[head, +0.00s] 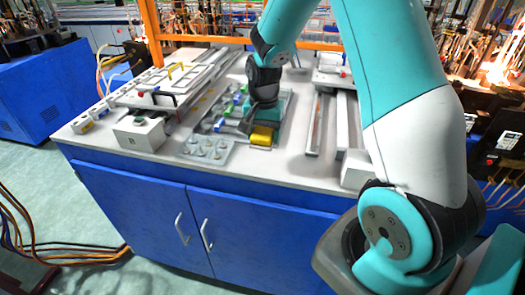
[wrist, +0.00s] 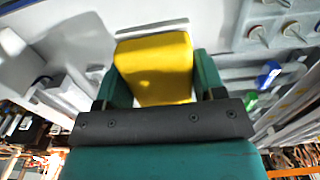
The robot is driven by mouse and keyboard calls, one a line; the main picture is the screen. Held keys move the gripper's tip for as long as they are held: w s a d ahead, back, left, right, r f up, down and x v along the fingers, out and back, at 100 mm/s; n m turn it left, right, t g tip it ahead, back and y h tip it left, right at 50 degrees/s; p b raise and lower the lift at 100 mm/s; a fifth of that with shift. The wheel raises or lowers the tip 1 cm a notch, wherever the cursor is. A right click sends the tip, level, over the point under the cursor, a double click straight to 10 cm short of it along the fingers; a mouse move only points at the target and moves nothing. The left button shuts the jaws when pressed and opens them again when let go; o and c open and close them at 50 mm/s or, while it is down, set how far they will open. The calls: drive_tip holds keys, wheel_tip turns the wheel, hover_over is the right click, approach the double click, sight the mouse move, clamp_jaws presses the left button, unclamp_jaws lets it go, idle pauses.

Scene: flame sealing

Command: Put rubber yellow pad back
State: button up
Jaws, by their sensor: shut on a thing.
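The yellow rubber pad (wrist: 155,68) sits between the two green fingers of my gripper (wrist: 153,82) in the wrist view. The fingers are shut on its left and right sides. In the head view the yellow pad (head: 262,136) shows just below my gripper (head: 262,124), low over the grey fixture plate on the workbench. Whether the pad touches the surface beneath it I cannot tell. My arm comes down from above and hides part of the fixture.
A metal plate with several round pegs (head: 207,150) lies left of the pad. Blue and green knobs (head: 235,100) stand close behind it. Metal rails (head: 314,125) lie to the right. A white box (head: 140,133) stands at the left of the white worktop (head: 270,173), whose front strip is clear.

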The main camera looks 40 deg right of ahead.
sight(263, 162)
wheel_tip(263, 162, down, 7)
drive_tip(key=shift+f+p, duration=0.2)
drive_tip(key=shift+p, duration=0.35)
drive_tip(key=shift+f, duration=0.2)
drive_tip(key=o, duration=0.9)
drive_tip(key=shift+r, duration=0.15)
